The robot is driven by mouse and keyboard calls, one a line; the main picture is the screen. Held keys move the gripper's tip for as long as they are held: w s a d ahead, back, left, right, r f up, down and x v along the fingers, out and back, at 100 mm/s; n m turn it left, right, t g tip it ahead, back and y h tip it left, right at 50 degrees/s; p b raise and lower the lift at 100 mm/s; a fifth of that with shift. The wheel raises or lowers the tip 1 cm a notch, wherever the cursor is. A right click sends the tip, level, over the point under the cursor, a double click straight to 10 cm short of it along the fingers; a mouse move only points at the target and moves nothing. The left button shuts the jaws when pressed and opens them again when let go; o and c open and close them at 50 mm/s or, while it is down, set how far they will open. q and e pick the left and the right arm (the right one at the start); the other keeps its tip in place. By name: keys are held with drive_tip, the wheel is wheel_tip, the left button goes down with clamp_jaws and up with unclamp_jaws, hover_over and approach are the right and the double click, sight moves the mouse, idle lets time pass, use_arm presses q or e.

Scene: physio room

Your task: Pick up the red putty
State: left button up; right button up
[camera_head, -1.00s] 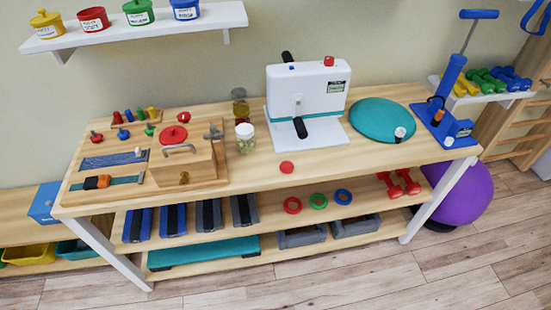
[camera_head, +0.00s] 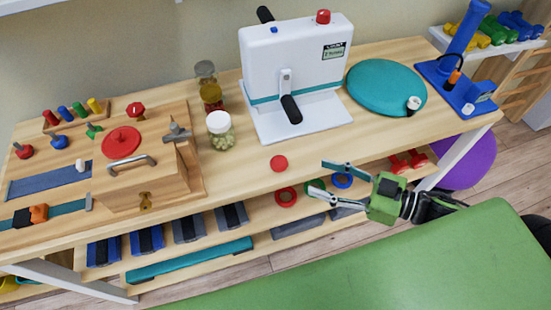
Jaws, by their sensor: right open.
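The red putty (camera_head: 278,163) is a small flat red disc lying on the wooden table (camera_head: 240,185) near its front edge, in front of the white machine. My right gripper (camera_head: 315,178) comes in from the right. Its two fingers are spread apart and point left towards the putty, with nothing between them. In the picture its fingertips are a short way right of and slightly below the putty, and apart from it. My left gripper is not in view.
Behind the putty stands a white machine (camera_head: 290,62) with a black handle. A lidded jar (camera_head: 220,130) and a wooden activity board (camera_head: 125,175) are to the left. A teal disc cushion (camera_head: 385,87) is to the right. Coloured rings (camera_head: 286,197) lie on the lower shelf.

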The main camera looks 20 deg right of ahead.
sight(286, 164)
drive_tip(key=x, duration=0.7)
drive_tip(key=shift+w, duration=0.15)
drive_tip(key=x, duration=0.2)
drive_tip(key=r+x, duration=0.1)
drive_tip(key=x, duration=0.1)
drive_tip(key=shift+w+a, duration=0.2)
drive_tip(key=shift+a, duration=0.15)
drive_tip(key=shift+w+a+f, duration=0.2)
drive_tip(key=c, duration=1.2)
